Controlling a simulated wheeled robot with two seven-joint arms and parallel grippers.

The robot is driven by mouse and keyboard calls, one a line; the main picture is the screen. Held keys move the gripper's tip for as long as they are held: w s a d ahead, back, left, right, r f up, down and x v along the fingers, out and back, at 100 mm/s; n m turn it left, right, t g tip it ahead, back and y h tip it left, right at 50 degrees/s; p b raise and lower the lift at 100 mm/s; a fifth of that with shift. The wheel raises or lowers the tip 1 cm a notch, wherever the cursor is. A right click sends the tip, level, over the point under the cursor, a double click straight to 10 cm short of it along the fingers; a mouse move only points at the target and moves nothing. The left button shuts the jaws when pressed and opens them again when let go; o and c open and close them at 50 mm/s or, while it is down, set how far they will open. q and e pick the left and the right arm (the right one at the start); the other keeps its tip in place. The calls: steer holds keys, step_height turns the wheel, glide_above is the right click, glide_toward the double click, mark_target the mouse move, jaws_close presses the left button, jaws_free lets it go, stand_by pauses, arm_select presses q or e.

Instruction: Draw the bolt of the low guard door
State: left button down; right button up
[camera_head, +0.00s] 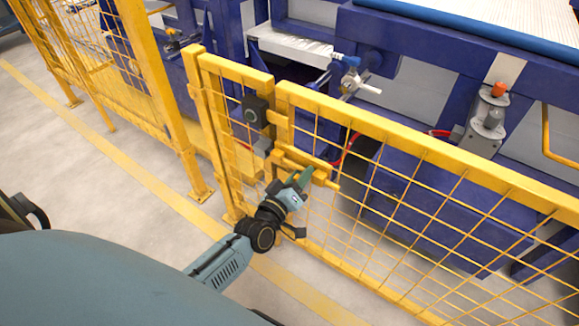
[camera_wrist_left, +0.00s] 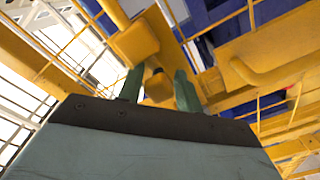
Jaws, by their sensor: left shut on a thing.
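The low guard door (camera_head: 420,155) is a yellow mesh panel beside a narrower yellow mesh section (camera_head: 228,70), with a thin upright gap between their frames. The bolt (camera_head: 333,184) is a yellow bar lying across the frames below the top rail. My left gripper (camera_head: 302,180) is at the bolt, its green fingers pointing up at it. The gripper hides part of the bolt in the head view. My right gripper is not in view.
A dark box (camera_head: 255,112) is mounted on the frame above the bolt. Blue machinery (camera_head: 430,40) stands behind the fence. A tall yellow post (camera_head: 160,95) and mesh fence are at left. The grey floor (camera_head: 75,165) at left is clear, with yellow lines.

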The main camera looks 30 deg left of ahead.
arm_select(q)
steer(key=shift+d+r, duration=0.15)
steer(key=shift+d, duration=0.25)
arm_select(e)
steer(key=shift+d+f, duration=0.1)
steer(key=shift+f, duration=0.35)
arm_select(q)
steer(key=c, duration=1.2)
jaws_free()
steer(key=shift+d, duration=0.2)
steer(key=shift+o, duration=0.2)
steer(key=shift+a, duration=0.1)
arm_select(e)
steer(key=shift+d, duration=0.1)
arm_select(q)
steer(key=shift+s+a, duration=0.1)
steer(key=shift+s, duration=0.45)
steer(key=s+p, duration=0.3)
steer(key=s, duration=0.9)
steer(key=shift+s+a, duration=0.15)
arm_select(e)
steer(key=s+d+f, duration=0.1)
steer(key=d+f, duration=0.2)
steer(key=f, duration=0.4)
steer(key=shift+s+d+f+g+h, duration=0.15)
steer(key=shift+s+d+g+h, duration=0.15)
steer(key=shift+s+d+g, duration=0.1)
